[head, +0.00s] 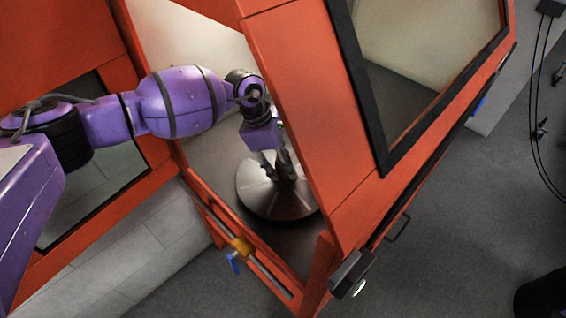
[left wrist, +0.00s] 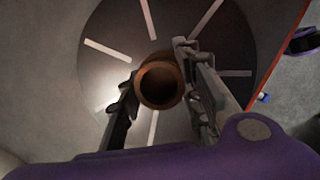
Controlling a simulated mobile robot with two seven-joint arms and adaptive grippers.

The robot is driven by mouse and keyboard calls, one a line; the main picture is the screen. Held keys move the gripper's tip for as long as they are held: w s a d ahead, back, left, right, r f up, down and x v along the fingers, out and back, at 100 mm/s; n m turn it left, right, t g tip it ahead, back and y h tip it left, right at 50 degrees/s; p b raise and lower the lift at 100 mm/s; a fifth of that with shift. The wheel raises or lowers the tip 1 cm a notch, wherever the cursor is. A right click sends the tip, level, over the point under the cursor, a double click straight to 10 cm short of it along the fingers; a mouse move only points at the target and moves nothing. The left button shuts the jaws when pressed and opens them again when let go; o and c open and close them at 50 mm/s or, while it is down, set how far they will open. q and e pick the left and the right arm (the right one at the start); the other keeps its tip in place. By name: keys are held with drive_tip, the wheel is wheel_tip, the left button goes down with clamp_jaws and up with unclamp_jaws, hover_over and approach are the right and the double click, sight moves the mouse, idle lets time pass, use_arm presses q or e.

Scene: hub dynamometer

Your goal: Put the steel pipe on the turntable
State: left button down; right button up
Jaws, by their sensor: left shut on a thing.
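The turntable (head: 262,195) is a round dark metal disc inside the orange cabinet. It also shows in the left wrist view (left wrist: 105,75), with pale radial marks on it. My left gripper (head: 275,165) reaches through the cabinet opening and is over the disc. In the left wrist view its fingers (left wrist: 160,90) are shut on the steel pipe (left wrist: 160,82), which looks brownish and is seen end-on from above near the disc's middle. Whether the pipe's lower end touches the disc is hidden. My right gripper is not in view.
The orange cabinet frame (head: 290,90) stands close around my left arm, with a dark-edged window panel (head: 430,70) at right. A bar with a yellow block (head: 243,245) crosses the opening's lower edge.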

use_arm(q)
drive_tip(key=c, duration=1.2)
unclamp_jaws()
drive_tip(key=shift+f, duration=0.15)
drive_tip(key=shift+r, duration=0.3)
drive_tip(key=shift+v, duration=5.85)
